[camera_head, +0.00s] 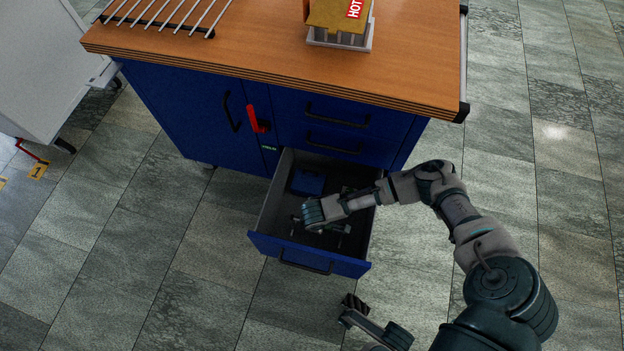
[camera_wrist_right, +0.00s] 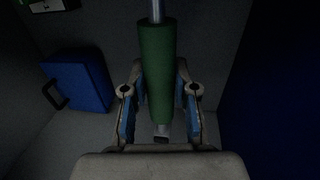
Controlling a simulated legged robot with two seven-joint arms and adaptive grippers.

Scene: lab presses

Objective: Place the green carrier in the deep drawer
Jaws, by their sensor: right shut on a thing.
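The deep drawer (camera_head: 263,212) is pulled open at the bottom of the blue cabinet. My right gripper (camera_head: 318,222) is inside the drawer's opening, seen from above. In the right wrist view my right gripper (camera_wrist_right: 159,100) is shut on the green carrier (camera_wrist_right: 156,55), with its fingers on both sides of the green grip. A metal rod runs out of both ends of the grip. In the head view the hand covers most of the carrier, and I cannot tell whether it touches the drawer floor.
A blue case (camera_head: 308,181) with a black handle lies at the back left of the drawer; it also shows in the right wrist view (camera_wrist_right: 78,82). The wooden worktop (camera_head: 260,45) carries a metal rack and a yellow unit marked HOT (camera_head: 330,14).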

